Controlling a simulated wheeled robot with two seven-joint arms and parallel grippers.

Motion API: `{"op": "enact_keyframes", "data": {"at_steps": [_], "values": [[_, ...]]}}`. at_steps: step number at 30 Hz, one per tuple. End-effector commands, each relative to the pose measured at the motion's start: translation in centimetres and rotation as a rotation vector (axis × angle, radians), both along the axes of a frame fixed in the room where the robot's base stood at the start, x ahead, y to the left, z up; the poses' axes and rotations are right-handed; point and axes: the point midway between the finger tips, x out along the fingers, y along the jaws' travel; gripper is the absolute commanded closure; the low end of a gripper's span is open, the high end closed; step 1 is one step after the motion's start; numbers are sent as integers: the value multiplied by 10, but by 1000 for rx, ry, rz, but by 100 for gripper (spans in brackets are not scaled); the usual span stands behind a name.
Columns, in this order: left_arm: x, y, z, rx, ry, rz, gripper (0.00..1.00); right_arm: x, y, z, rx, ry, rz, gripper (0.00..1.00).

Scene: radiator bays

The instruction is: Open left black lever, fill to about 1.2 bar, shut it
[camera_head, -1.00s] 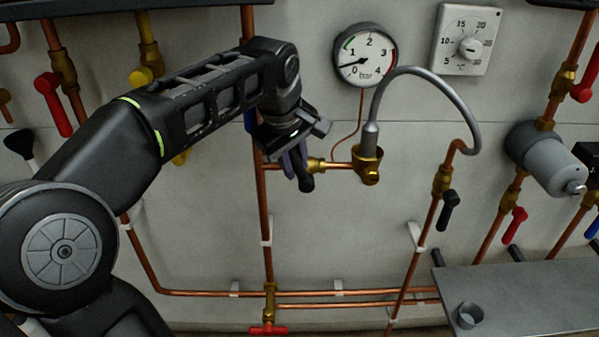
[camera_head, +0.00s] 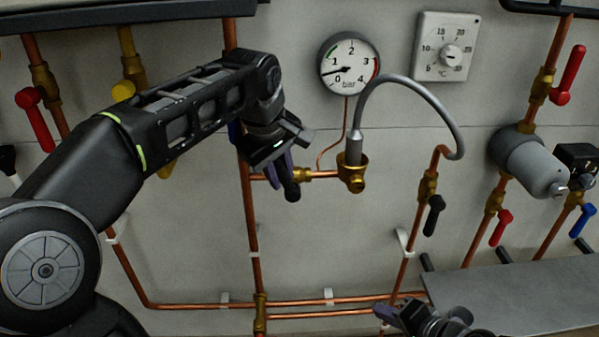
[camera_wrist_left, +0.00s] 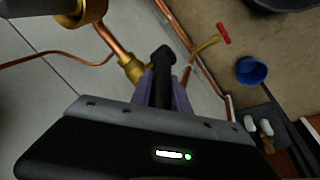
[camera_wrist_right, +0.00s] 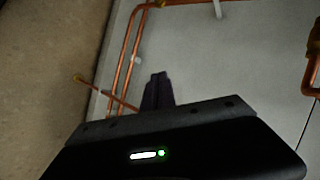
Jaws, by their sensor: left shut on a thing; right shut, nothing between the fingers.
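The left black lever (camera_head: 293,192) sits on the brass valve (camera_head: 301,174) left of the brass fitting with the grey hose (camera_head: 425,92). Its tip points down below my left gripper (camera_head: 288,177); the rest is mostly hidden. In the left wrist view the lever (camera_wrist_left: 163,68) stands between the purple fingers, which are shut on it. The pressure gauge (camera_head: 349,64) has its needle between 0 and 1 bar, nearer 1. The right black lever (camera_head: 434,215) hangs slanting below its valve. My right gripper (camera_head: 390,313) is low at the bottom edge; its fingers (camera_wrist_right: 157,92) are shut and empty.
A thermostat dial (camera_head: 446,47) hangs right of the gauge. A grey cylinder (camera_head: 530,162) and red (camera_head: 501,228) and blue (camera_head: 583,222) levers are at right. A grey shelf (camera_head: 520,292) juts out below them. A blue cup (camera_wrist_left: 252,71) shows in the left wrist view.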

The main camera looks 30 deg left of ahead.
Motion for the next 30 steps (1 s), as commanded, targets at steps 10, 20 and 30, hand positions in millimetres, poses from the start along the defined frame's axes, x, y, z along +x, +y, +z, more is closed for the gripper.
{"op": "enact_keyframes", "data": {"at_steps": [10,20,30], "values": [[0,0,0,-1,0,-1,100,2,76,261,303,-207,70,100],[0,0,0,0,1,-1,100,-22,90,318,361,-243,109,100],[0,0,0,0,1,-1,100,-21,92,318,361,-244,110,100]]}}
